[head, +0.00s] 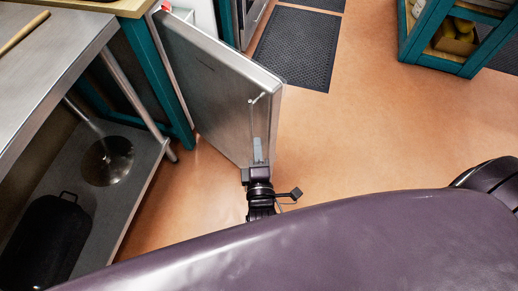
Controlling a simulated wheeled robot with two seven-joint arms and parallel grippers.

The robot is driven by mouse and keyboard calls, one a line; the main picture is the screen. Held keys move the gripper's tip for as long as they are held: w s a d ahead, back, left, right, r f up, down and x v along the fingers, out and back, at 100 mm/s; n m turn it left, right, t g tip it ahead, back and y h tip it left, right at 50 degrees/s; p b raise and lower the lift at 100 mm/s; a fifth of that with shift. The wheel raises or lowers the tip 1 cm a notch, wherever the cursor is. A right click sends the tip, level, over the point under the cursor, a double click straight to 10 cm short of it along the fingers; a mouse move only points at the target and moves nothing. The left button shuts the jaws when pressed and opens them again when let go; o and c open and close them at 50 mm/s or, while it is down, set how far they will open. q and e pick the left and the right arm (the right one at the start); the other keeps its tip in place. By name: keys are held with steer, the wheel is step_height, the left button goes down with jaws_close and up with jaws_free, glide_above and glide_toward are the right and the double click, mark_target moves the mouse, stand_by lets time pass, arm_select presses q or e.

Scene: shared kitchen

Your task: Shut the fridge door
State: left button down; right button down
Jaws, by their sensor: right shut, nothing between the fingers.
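The fridge door (215,90) stands open at the upper left of the head view, swung out over the floor. Its grey metal outer face is towards me. A thin bar handle (251,115) runs along that face near its free edge. My right gripper (257,147) is shut and empty. It is in front of the door's face, by the lower end of the handle in the picture. I cannot tell whether it touches the door. A small white part of the fridge (201,14) shows behind the door's top. My left gripper is not in view.
A steel worktable (60,45) with a lower shelf (100,205) stands left of the door. The shelf holds a round lid (108,161) and a black pan (45,240). A dark mat (292,48) lies beyond the door. A teal cart (440,62) is far right. Orange floor between is clear.

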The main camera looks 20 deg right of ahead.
glide_toward(264, 106)
steer(key=w+a, duration=0.2)
steer(key=w, duration=0.2)
steer(key=shift+w+d+r+p, duration=0.1)
steer(key=shift+w+d+p, duration=0.15)
steer(key=shift+d, duration=0.35)
steer(key=shift+w+d+r+p, duration=0.1)
steer(key=shift+w+d, duration=0.2)
steer(key=shift+d, duration=0.3)
steer(key=shift+w+d+f, duration=0.1)
steer(key=shift+w+d, duration=0.15)
steer(key=shift+d, duration=0.25)
